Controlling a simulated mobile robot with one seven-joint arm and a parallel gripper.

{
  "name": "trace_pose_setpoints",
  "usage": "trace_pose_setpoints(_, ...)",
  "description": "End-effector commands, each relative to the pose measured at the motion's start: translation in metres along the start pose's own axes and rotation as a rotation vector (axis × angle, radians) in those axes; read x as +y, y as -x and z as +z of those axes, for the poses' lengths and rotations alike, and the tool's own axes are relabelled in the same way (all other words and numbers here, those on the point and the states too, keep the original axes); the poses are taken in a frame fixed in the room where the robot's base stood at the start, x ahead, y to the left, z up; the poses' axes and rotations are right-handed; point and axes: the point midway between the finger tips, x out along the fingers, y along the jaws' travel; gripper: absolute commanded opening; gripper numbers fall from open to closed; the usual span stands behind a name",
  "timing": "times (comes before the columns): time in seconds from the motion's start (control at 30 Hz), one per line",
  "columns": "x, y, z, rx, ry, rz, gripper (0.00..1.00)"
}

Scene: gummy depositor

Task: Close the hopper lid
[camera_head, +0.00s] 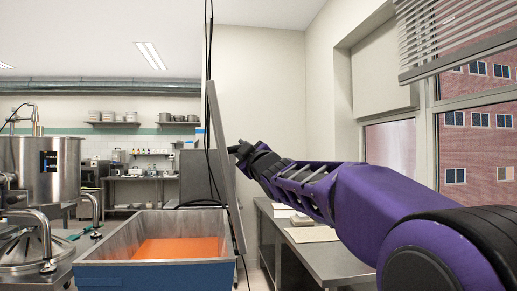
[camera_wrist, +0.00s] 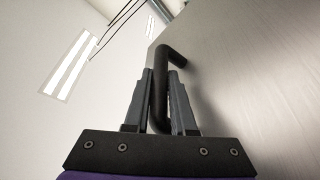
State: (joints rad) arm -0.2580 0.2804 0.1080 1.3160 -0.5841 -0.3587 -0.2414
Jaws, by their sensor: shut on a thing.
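The hopper lid (camera_head: 228,165) is a grey metal panel standing nearly upright at the right edge of the hopper (camera_head: 120,276). The hopper is an open blue box with orange material (camera_head: 180,248) inside. My gripper (camera_head: 240,150) is on the lid's right side, near its upper part. In the wrist view, the fingers of my gripper (camera_wrist: 160,95) are shut on a bent black handle (camera_wrist: 172,62), which is fixed to the broad metal face of the lid (camera_wrist: 245,75).
Steel kettles (camera_head: 55,165) with curved pipes stand at the left. A steel table (camera_head: 330,262) with papers (camera_head: 312,234) stands under the window at the right. Black cables (camera_head: 210,60) hang down beside the lid. The space above the hopper's opening looks clear.

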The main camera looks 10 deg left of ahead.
Motion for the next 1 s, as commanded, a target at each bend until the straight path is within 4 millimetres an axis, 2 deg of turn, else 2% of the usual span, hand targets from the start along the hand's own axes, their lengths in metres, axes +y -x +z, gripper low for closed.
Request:
trace_pose_setpoints(0.03,-0.005,-0.004,-0.011,0.007,0.041,-0.018,0.0)
trace_pose_setpoints(0.1,-0.015,-0.007,-0.019,0.006,0.103,-0.044,0.0)
trace_pose_setpoints(0.43,-0.067,-0.019,-0.051,0.009,0.393,-0.161,0.0)
trace_pose_setpoints(0.7,-0.116,-0.024,-0.063,0.01,0.63,-0.258,0.0)
trace_pose_setpoints(1.0,-0.172,-0.024,-0.064,0.012,0.893,-0.365,0.0)
